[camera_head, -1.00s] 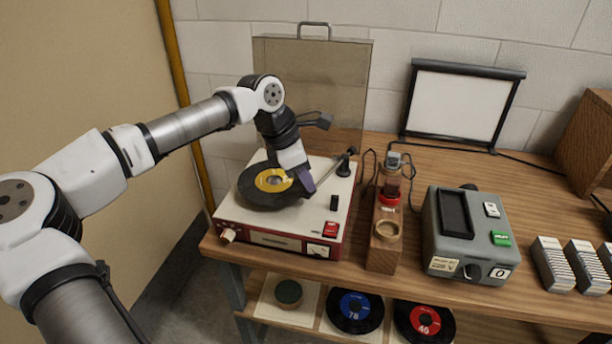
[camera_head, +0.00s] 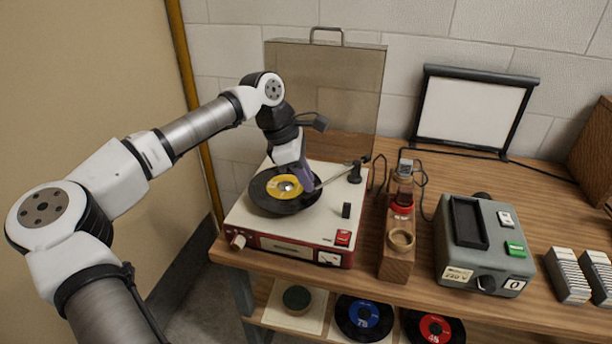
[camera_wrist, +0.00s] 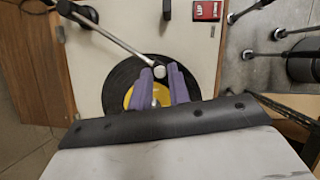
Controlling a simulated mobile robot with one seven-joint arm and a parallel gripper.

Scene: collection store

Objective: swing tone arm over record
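The record player (camera_head: 290,241) is a red and cream box on the bench. A black record (camera_head: 262,203) with a yellow label lies on its platter. The tone arm (camera_head: 340,178) runs from its pivot at the back right toward the record; in the wrist view the metal tube (camera_wrist: 118,42) ends in a pale head (camera_wrist: 160,72) over the record's black part. My gripper (camera_head: 312,186) is low over the record's right side. In the wrist view its purple fingers (camera_wrist: 160,75) stand on either side of the head, seemingly closed on it.
The raised lid (camera_head: 325,85) stands behind the player. A wooden block with a brush and jar (camera_head: 396,262), a grey-green device (camera_head: 470,262) and a small screen (camera_head: 470,108) are to the right. Spare records (camera_head: 364,318) lie on the lower shelf.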

